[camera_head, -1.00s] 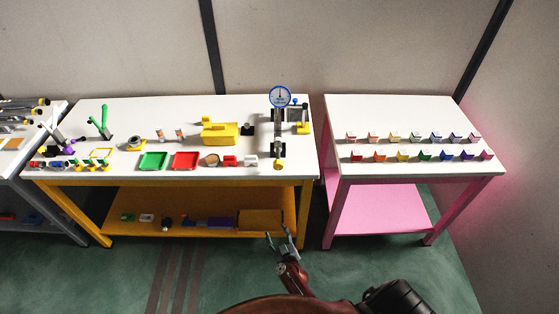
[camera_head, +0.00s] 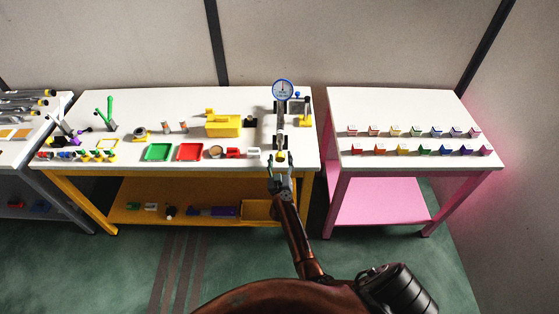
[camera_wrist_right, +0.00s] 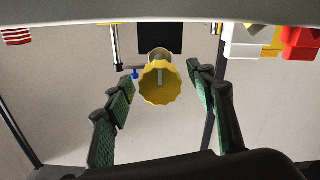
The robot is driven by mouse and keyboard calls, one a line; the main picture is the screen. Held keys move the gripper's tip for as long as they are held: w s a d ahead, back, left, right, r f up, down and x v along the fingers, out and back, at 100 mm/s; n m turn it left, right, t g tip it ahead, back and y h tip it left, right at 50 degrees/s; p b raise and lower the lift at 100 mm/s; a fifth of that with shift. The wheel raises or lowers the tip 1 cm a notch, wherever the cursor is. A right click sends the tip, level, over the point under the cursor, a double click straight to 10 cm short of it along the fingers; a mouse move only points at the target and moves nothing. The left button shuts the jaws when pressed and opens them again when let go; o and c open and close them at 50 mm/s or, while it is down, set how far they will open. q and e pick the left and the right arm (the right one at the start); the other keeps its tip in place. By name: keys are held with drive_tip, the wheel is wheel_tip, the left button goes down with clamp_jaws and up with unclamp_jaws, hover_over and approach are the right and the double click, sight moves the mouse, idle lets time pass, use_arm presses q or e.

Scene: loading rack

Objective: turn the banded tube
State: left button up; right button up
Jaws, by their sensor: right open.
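A gauge stand (camera_head: 283,110) with a round dial (camera_head: 283,90) stands at the right end of the white-topped yellow table. A grey shaft with a scalloped yellow knob (camera_head: 281,157) points toward me at its front. My right gripper (camera_head: 281,165) is open at the table's front edge, just before this knob. In the right wrist view the knob (camera_wrist_right: 159,83) lies between the spread green-padded fingers, with gaps on both sides. Two small upright banded pieces (camera_head: 167,128) (camera_head: 183,127) stand further left. I cannot tell which piece is the banded tube. My left gripper is out of view.
White and red blocks (camera_head: 232,153), a red tray (camera_head: 190,152) and a green tray (camera_head: 157,152) lie left of the knob. A yellow box (camera_head: 222,126) is behind them. A pink table (camera_head: 400,110) with two rows of colored blocks stands right, across a gap.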

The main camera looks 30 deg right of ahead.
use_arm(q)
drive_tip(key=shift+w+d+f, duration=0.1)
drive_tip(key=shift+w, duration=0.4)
use_arm(e)
drive_tip(key=shift+w+d, duration=0.15)
drive_tip(key=shift+w, duration=0.15)
drive_tip(key=shift+c, duration=0.4)
